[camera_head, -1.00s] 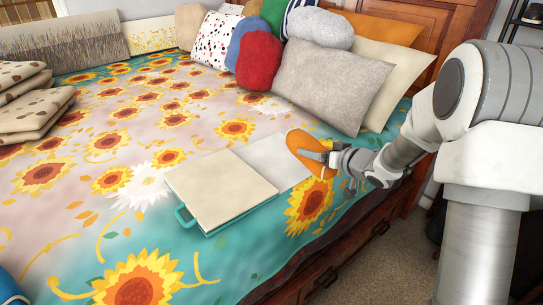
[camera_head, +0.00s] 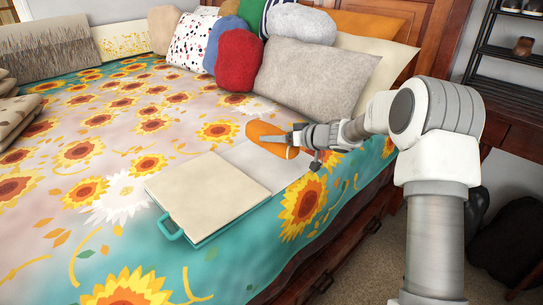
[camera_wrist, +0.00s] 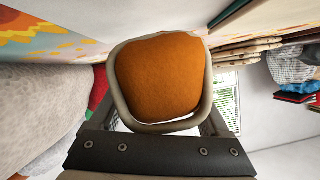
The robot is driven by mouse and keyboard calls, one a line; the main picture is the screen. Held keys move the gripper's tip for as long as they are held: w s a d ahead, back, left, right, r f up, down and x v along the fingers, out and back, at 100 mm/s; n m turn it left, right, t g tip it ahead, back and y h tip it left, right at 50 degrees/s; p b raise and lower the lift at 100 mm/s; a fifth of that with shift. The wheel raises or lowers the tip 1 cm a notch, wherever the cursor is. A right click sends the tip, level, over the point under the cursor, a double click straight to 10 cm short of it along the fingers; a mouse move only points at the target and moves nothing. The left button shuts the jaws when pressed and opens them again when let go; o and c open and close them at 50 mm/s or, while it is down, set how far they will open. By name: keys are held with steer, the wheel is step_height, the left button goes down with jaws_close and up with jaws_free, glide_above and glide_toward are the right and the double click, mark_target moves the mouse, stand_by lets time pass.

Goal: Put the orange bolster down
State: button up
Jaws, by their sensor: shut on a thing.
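The orange bolster (camera_head: 266,138) is small and is held by my gripper (camera_head: 292,137) over the bed, beside the grey pillow. In the head view it lies across the far part of a white flat sheet or page. I cannot tell whether it touches the surface below. In the wrist view the orange bolster (camera_wrist: 160,75) fills the middle, framed by the grey fingers of my gripper (camera_wrist: 160,95). The parts of the bolster facing away from the wrist are hidden.
A cream and teal flat book-like thing (camera_head: 205,193) lies next to the white sheet (camera_head: 265,168). The grey pillow (camera_head: 308,77) and several other pillows stand at the headboard. The sunflower bedspread (camera_head: 130,245) has free room in front and at left.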

steer(key=shift+x, duration=1.05)
steer(key=shift+f+b, duration=0.3)
steer(key=shift+f, duration=0.05)
step_height(320, 180, down, 4)
steer(key=shift+r+b, duration=0.15)
steer(key=shift+b, duration=1)
steer(key=shift+r, duration=0.1)
steer(key=o, duration=1.5)
steer(key=shift+c, duration=0.2)
